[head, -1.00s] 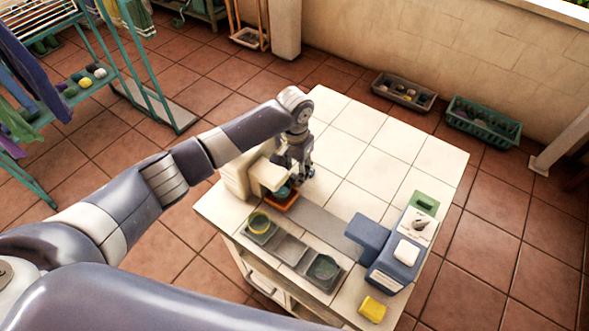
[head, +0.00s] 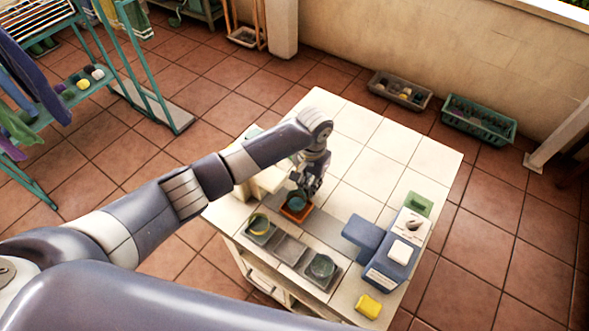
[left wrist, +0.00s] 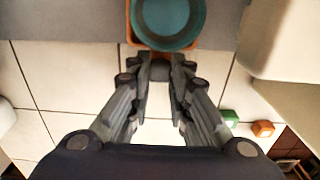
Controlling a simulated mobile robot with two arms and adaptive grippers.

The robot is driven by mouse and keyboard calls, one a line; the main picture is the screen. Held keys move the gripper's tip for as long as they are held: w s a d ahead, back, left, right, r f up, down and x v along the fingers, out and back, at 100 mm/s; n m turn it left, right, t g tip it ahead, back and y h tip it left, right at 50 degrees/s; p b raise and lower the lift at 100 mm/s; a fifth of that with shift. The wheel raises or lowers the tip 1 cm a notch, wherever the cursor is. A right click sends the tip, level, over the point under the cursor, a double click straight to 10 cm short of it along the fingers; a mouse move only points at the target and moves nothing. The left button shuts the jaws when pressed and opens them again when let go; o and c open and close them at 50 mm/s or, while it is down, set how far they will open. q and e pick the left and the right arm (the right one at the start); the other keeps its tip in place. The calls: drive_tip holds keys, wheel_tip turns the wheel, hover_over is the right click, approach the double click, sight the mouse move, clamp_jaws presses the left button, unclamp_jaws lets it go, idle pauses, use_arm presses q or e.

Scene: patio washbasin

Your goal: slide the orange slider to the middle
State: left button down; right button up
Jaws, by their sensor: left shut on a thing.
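The orange slider (head: 285,214) sits on the grey track (head: 328,230) of the white tiled counter, near the track's left end, with a teal bowl (head: 297,200) on it. In the left wrist view the slider's rim (left wrist: 131,30) shows around the teal bowl (left wrist: 168,18) at the top. My left gripper (head: 308,190) is low behind the slider. In the left wrist view its fingers (left wrist: 160,68) are close together at the slider's edge, shut on a small grey part there. The exact grip is partly hidden. My right gripper is in neither view.
A cream block-like unit (head: 266,182) stands just left of the slider. In front lies a grey three-part tray (head: 273,262) with bowls in its outer compartments. A blue device (head: 388,268) and yellow sponge (head: 369,306) stand right. The counter's back is clear.

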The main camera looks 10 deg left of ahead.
use_arm(q)
drive_tip(key=d, duration=0.1)
drive_tip(key=s+d, duration=0.1)
drive_tip(key=d, duration=0.1)
drive_tip(key=s+d+p, duration=0.1)
drive_tip(key=d, duration=0.1)
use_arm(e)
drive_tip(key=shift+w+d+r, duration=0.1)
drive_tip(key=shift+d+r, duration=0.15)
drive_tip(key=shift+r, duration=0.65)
use_arm(q)
drive_tip(key=c, duration=1.5)
unclamp_jaws()
drive_tip(key=shift+r, duration=0.25)
wheel_tip(320, 180, up, 12)
drive_tip(key=shift+f, duration=0.2)
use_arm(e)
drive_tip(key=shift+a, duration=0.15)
